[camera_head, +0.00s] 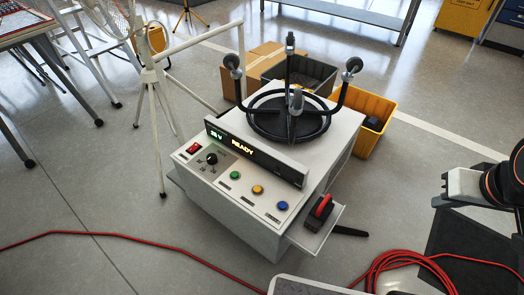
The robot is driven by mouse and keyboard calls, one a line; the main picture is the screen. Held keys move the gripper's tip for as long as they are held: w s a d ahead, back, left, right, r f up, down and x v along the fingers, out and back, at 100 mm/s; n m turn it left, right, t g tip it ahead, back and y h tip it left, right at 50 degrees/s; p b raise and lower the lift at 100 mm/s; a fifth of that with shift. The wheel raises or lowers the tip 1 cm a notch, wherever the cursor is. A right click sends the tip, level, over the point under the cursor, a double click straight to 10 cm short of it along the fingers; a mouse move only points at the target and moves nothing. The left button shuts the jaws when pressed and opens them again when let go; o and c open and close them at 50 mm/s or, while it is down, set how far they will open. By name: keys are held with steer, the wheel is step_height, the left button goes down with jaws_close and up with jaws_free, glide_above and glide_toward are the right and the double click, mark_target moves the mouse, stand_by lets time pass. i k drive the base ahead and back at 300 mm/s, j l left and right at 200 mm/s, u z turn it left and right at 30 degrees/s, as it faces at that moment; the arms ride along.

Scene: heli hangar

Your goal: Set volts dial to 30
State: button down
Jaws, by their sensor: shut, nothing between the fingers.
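The volts dial (211,158) is a small black knob on the sloped front panel of a white machine (237,214). Faint marks surround it, too small to read, and I cannot tell where its pointer stands. The display bar (256,152) above it shows a green voltage figure, perhaps 28 V or 25 V, and the word READY in yellow. A red rocker switch (193,149) sits left of the dial. Green (234,175), yellow (257,189) and blue (282,206) buttons lie to its right. Part of my arm shows at the right edge, away from the machine. My gripper is not visible.
A red-and-black handled item (321,209) rests on the machine's side shelf. A black round fixture with upright arms (290,115) tops the machine. A white stand (155,80) is behind left. A yellow bin (372,110) stands behind right. Red cable (130,239) crosses the floor in front.

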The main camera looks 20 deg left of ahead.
mark_target(212, 158)
steer(key=u, duration=1.35)
